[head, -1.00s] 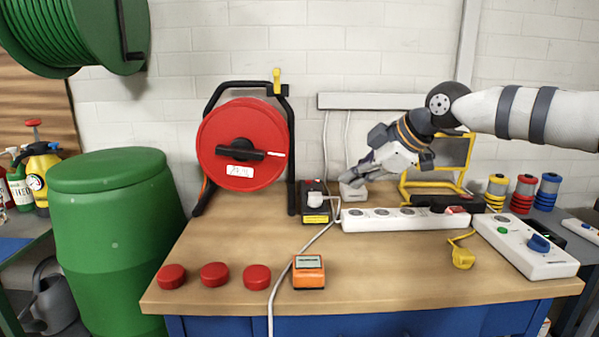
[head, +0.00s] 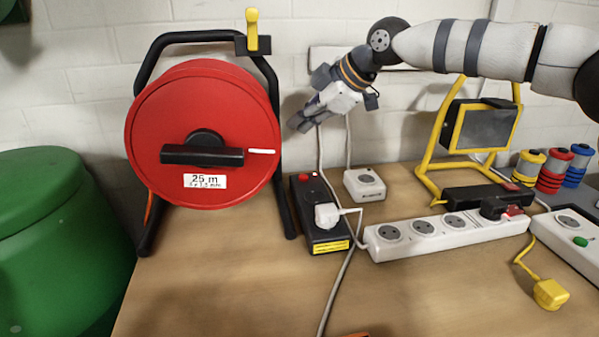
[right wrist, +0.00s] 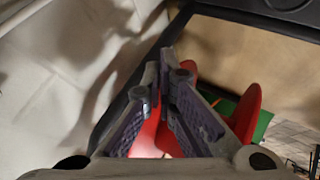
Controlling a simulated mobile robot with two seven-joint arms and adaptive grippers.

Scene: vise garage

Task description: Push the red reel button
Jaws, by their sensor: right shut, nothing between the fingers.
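The black socket box (head: 318,218) stands on the bench just right of the red cable reel (head: 205,125). A small red button (head: 304,177) is on its rear top, behind a white plug (head: 327,215). My right gripper (head: 296,124) is shut and empty. In the head view it shows above the red button, pointing down and left, beside the reel's black frame; they are apart. The right wrist view shows the closed fingers (right wrist: 167,62) in front of the red reel (right wrist: 150,135) and its black frame; the button cannot be made out there. My left gripper is not in view.
A white power strip (head: 447,237) and a small white socket (head: 365,183) stand right of the black box. A yellow-framed work lamp (head: 480,128) is behind. A white cable (head: 340,285) crosses the bench.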

